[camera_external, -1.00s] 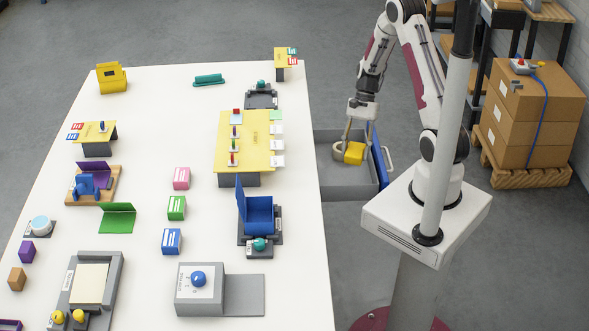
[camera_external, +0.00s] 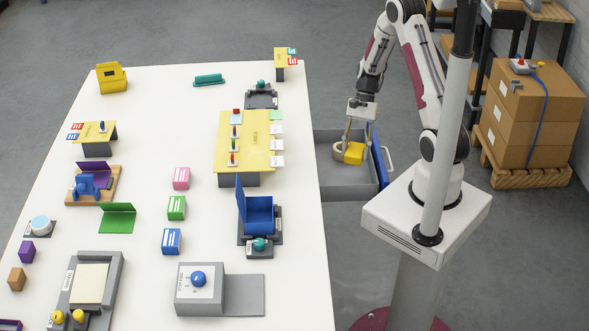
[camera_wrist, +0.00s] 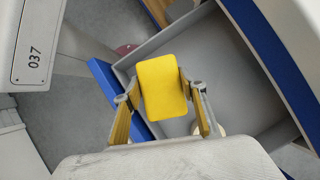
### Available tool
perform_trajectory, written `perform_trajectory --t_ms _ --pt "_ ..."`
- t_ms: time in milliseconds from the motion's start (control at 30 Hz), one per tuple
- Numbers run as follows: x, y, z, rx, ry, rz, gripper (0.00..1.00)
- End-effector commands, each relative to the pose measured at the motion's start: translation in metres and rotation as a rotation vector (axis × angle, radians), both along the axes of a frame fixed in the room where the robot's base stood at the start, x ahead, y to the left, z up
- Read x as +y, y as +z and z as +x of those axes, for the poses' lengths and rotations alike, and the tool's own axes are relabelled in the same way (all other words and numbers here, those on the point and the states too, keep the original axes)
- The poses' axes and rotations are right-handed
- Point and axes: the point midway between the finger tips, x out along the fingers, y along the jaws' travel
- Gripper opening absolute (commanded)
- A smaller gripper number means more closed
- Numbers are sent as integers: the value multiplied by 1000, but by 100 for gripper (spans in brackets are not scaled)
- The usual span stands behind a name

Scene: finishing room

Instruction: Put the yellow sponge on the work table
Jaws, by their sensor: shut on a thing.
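The yellow sponge (camera_external: 353,153) is a small yellow block between the fingers of my gripper (camera_external: 359,135), at the open grey drawer (camera_external: 345,181) on the table's right side. In the wrist view the sponge (camera_wrist: 162,87) is gripped between both fingertips of my gripper (camera_wrist: 161,94), with the drawer's grey floor (camera_wrist: 225,75) behind it. I cannot tell whether the sponge touches the drawer floor. The white work table (camera_external: 140,240) stands to the left of the drawer.
A round tan item (camera_external: 338,151) lies in the drawer beside the sponge. A yellow stand (camera_external: 244,141) and a blue open box (camera_external: 258,213) are near the table's right edge. Clear tabletop shows around the small blocks (camera_external: 181,178) and at the table's upper middle.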

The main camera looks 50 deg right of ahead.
Motion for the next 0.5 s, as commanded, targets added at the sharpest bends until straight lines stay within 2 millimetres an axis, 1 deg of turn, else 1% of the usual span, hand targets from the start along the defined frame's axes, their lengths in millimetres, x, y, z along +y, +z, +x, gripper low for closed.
perform_trajectory --t_ms 167,500 --pt "0 -9 -1 3 1 2 28" --pt "0 -43 0 2 0 1 28"
